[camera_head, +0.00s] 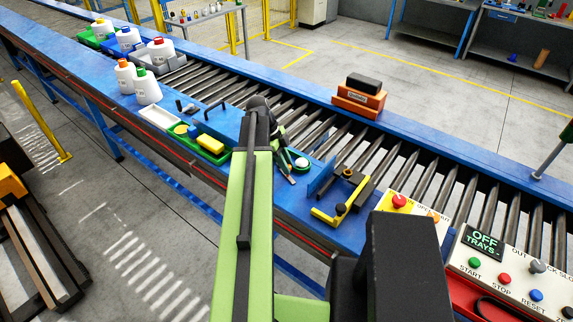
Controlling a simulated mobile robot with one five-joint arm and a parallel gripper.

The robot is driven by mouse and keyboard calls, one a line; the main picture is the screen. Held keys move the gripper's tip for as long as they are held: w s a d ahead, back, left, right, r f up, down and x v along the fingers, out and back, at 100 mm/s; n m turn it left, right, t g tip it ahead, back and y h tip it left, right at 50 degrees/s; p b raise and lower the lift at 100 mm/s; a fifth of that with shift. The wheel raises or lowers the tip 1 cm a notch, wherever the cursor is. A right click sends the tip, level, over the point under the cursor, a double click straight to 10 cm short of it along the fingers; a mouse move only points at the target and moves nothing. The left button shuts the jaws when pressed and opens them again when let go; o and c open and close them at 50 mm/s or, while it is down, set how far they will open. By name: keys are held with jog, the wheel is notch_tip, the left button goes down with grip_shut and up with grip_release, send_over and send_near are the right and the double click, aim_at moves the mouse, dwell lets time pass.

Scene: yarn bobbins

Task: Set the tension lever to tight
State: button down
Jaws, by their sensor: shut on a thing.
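No lever with a readable tension label shows. A yellow bent lever-like bar (326,216) with a dark knob lies at the blue belt-side ledge, beside an upright blue plate (321,180). My gripper (291,176) points down at the ledge, left of that plate and apart from the yellow bar. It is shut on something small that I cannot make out. A white round-topped piece (301,162) is right beside the fingers. My green arm hides part of the ledge.
A control panel (520,272) with an "OFF TRAYS" display and buttons is at the right. A red mushroom button (399,201) stands nearer. Left are a green tray (207,150) and white bottles (147,88).

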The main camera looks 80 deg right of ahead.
jog(key=shift+s+d, duration=0.1)
jog(key=shift+s, duration=0.05)
jog(key=c, duration=1.2)
grip_release()
jog(key=shift+c, duration=0.2)
jog(key=a+p+v, duration=0.1)
jog(key=p+v, duration=1.5)
jog(key=v, duration=0.1)
jog(key=shift+d, duration=0.45)
jog(key=shift+r, duration=0.15)
